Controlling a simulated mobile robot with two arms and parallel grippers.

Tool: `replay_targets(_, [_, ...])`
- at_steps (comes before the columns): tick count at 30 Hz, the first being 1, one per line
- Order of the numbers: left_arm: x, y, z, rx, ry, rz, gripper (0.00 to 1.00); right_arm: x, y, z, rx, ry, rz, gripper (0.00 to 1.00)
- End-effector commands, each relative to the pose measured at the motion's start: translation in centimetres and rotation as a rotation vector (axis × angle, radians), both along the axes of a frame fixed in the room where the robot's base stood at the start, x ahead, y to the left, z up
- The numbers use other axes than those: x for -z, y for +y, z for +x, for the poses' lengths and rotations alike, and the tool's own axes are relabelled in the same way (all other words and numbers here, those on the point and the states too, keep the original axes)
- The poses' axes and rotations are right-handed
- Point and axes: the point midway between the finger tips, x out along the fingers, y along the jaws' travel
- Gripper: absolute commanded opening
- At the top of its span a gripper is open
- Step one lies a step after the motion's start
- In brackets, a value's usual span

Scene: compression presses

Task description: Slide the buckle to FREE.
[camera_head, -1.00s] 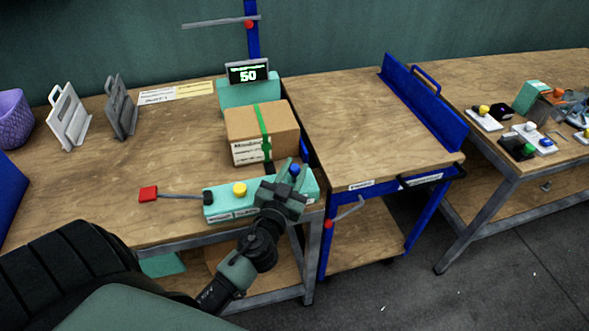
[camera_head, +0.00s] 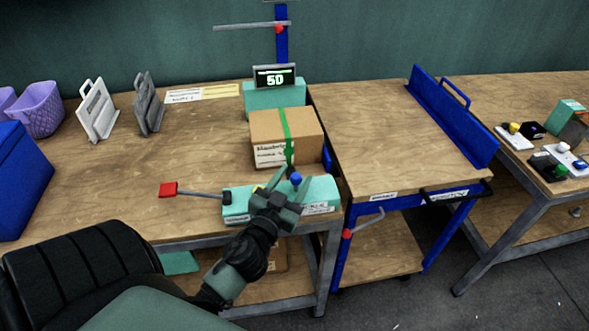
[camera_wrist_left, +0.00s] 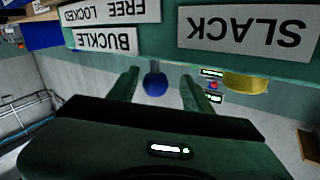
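The teal press unit (camera_head: 322,196) lies along the table's front edge. Its blue buckle knob (camera_head: 296,178) stands between the fingers of my left gripper (camera_head: 289,183). In the left wrist view the blue knob (camera_wrist_left: 155,85) shows between the two spread fingers (camera_wrist_left: 157,84); I cannot tell whether they touch it. The FREE / LOCKED label (camera_wrist_left: 108,12) appears upside down there, with FREE on its right side and the knob right of it. The yellow button (camera_head: 258,188) is mostly hidden behind the gripper; it also shows in the wrist view (camera_wrist_left: 245,83). My right gripper is out of view.
A carton with a green strap (camera_head: 270,125) stands just behind the unit. A display reading 50 (camera_head: 275,77) is behind it. A red-handled lever (camera_head: 170,189) sticks out left. A blue-framed cart (camera_head: 380,130) stands to the right. The table's left middle is clear.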

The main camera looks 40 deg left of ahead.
Motion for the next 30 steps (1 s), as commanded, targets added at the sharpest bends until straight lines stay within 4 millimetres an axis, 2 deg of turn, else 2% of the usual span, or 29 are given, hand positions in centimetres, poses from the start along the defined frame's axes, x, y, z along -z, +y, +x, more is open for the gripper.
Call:
replay_targets(5, [0.2,-0.2,-0.4,0.001,0.001,-0.002,0.50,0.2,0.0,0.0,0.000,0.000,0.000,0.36])
replay_targets(18, [0.3,-1.8,-6.8,-0.003,0.002,-0.004,0.50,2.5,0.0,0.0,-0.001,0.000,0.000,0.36])
replay_targets(22, [0.1,-2.0,-7.5,-0.001,0.000,-0.001,0.50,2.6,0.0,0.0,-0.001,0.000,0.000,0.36])
replay_targets(30, [0.0,-2.1,-7.6,-0.001,0.000,0.000,0.50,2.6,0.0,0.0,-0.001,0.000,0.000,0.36])
